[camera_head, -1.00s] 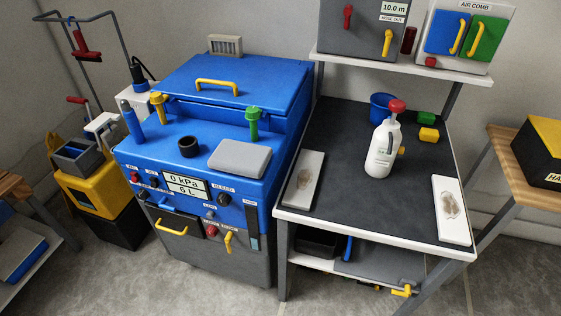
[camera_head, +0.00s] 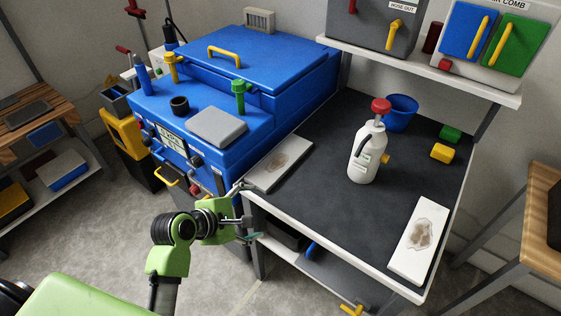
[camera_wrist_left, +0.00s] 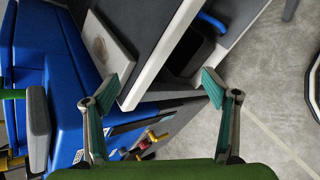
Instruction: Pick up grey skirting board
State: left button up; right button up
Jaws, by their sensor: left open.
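A light grey board (camera_head: 279,164) with a brown stain lies flat on the dark table top, at its left edge beside the blue machine. It also shows in the left wrist view (camera_wrist_left: 108,45), at upper left. A whiter stained board (camera_head: 418,241) lies at the table's right front edge. My left gripper (camera_head: 249,212) is open and empty at the table's front left corner, just in front of the grey board. In the left wrist view its fingers (camera_wrist_left: 165,74) are spread, with the table's white edge between them. My right gripper is not in view.
The table's white rim (camera_head: 330,256) is close to the left gripper. A white bottle with a red cap (camera_head: 366,152), a blue cup (camera_head: 400,112) and green and yellow blocks (camera_head: 442,152) stand farther back. The blue machine (camera_head: 230,100) stands left.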

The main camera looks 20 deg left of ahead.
pick_arm(q)
jog(key=w+a+r+n+t, duration=0.1)
jog(key=w+r+n, duration=0.1)
jog(key=n, duration=0.1)
jog(key=w+r+n+t, duration=0.1)
jog(key=w+n, duration=0.2)
jog(key=w+a+r+n+t, duration=0.1)
jog(key=w+r+n, duration=0.1)
jog(key=n, duration=0.2)
jog(key=shift+w+a+r+h, duration=0.2)
jog(key=shift+a+r+h, duration=0.1)
jog(key=shift+w+n, duration=0.3)
jog(key=shift+n, duration=0.2)
send_near(280, 160)
jog(key=w, duration=0.1)
jog(key=w+d+f, duration=0.1)
jog(key=w, duration=0.1)
jog(key=shift+w+d+f+t+b, duration=0.15)
jog(key=shift+d+t+b, duration=0.15)
jog(key=shift+b, duration=0.1)
jog(key=shift+a+f+b+x, duration=0.15)
jog(key=shift+b+x, duration=0.05)
jog(key=shift+x, duration=1.1)
jog(key=shift+a+f+b+x, duration=0.1)
jog(key=shift+b+x, duration=0.05)
jog(key=shift+x, duration=1.15)
jog(key=shift+c, duration=0.3)
jog(key=shift+r, duration=0.1)
jog(key=c, duration=1.3)
jog(key=shift+c, duration=0.2)
